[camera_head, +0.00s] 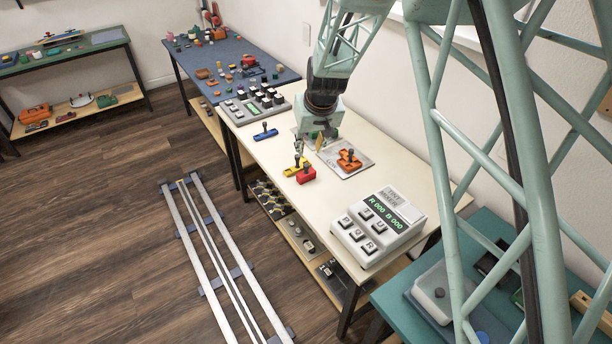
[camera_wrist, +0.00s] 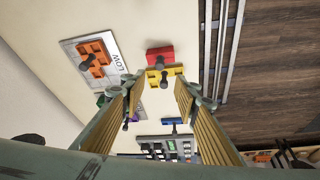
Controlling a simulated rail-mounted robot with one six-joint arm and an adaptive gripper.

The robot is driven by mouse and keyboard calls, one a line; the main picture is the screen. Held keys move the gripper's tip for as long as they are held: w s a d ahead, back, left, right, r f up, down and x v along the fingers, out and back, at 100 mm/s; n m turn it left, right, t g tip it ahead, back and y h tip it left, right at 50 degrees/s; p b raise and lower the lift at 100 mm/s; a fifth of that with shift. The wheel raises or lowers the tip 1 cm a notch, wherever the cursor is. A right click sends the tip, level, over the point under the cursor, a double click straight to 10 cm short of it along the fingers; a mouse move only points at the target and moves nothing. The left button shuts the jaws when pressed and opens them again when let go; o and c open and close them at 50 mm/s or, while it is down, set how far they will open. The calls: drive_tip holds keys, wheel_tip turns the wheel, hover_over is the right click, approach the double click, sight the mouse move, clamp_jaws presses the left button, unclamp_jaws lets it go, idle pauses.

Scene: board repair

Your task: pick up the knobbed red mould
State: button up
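The knobbed red mould (camera_head: 306,176) sits on the cream table near its front edge, with a dark knob on top. It also shows in the wrist view (camera_wrist: 158,53), just beyond a yellow mould (camera_wrist: 165,78). The yellow mould (camera_head: 295,167) lies right beside the red one, also with a knob. My gripper (camera_head: 309,146) is above the table, behind the yellow mould. In the wrist view my gripper (camera_wrist: 158,90) has its fingers wide apart with nothing held between them; the yellow and red moulds appear beyond the gap.
An orange knobbed mould (camera_head: 349,159) lies on a grey plate marked LOW (camera_wrist: 116,62). A blue knobbed piece (camera_head: 265,134), a grey tray of blocks (camera_head: 240,111) and a button console (camera_head: 378,228) are on the table. Clear tabletop lies between red mould and console.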

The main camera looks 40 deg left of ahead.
drive_tip(key=shift+f, duration=0.1)
idle(0.3)
approach(306, 165)
drive_tip(key=shift+b+x, duration=0.45)
drive_tip(key=shift+x, duration=2.1)
drive_tip(key=shift+w+a, duration=0.15)
drive_tip(key=shift+b+x, duration=0.4)
drive_tip(key=shift+x, duration=2.15)
clamp_jaws()
